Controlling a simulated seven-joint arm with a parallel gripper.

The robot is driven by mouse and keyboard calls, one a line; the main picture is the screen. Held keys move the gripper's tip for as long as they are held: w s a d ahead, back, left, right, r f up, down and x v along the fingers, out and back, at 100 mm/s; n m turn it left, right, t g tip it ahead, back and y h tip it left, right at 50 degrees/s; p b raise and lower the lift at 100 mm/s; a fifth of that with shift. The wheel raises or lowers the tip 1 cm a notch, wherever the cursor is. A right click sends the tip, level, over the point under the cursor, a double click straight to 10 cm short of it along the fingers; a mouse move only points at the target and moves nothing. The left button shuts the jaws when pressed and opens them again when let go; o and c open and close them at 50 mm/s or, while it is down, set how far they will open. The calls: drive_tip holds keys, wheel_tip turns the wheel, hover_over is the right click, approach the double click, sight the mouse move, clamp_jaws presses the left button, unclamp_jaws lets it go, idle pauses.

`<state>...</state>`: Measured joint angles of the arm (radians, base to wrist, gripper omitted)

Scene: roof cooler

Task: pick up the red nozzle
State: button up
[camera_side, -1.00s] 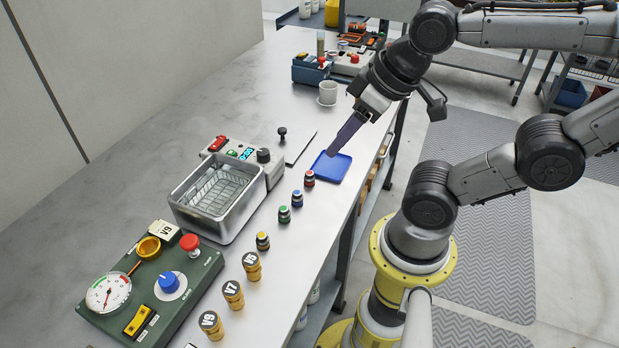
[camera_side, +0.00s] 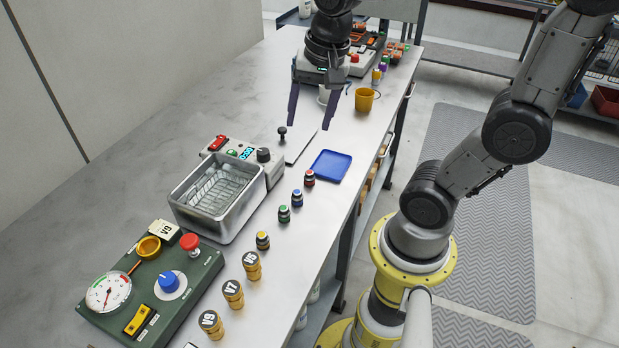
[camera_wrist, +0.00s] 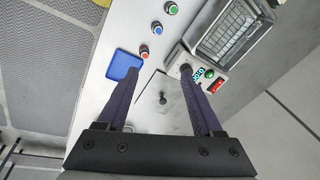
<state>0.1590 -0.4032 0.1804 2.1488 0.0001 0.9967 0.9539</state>
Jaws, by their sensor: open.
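The red nozzle (camera_side: 309,178) is small and dark with a red top. It stands upright on the steel bench beside the near-left edge of the blue tray (camera_side: 331,165). In the wrist view the red nozzle (camera_wrist: 144,52) shows just right of the blue tray (camera_wrist: 123,65). My gripper (camera_side: 309,125) is open and empty, with its two purple fingers pointing down over the bench, beyond the nozzle. In the wrist view my gripper (camera_wrist: 158,75) has its fingers wide apart, with a black knobbed post (camera_wrist: 163,98) seen between them.
Blue (camera_side: 297,198), green (camera_side: 284,214) and yellow (camera_side: 262,241) nozzles stand in a row toward the camera. A metal bath (camera_side: 218,195) with a control box is left of them. A yellow mug (camera_side: 366,99) stands behind, at right. Bench between row and bath is clear.

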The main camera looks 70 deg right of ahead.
drive_tip(key=w+d+f+m+g, duration=0.3)
drive_tip(key=d+f, duration=0.1)
drive_tip(key=f, duration=0.2)
approach(309, 172)
drive_tip(key=f, duration=0.5)
drive_tip(key=shift+s, duration=0.2)
drive_tip(key=shift+d+f, duration=0.15)
drive_tip(key=shift+f, duration=2.45)
clamp_jaws()
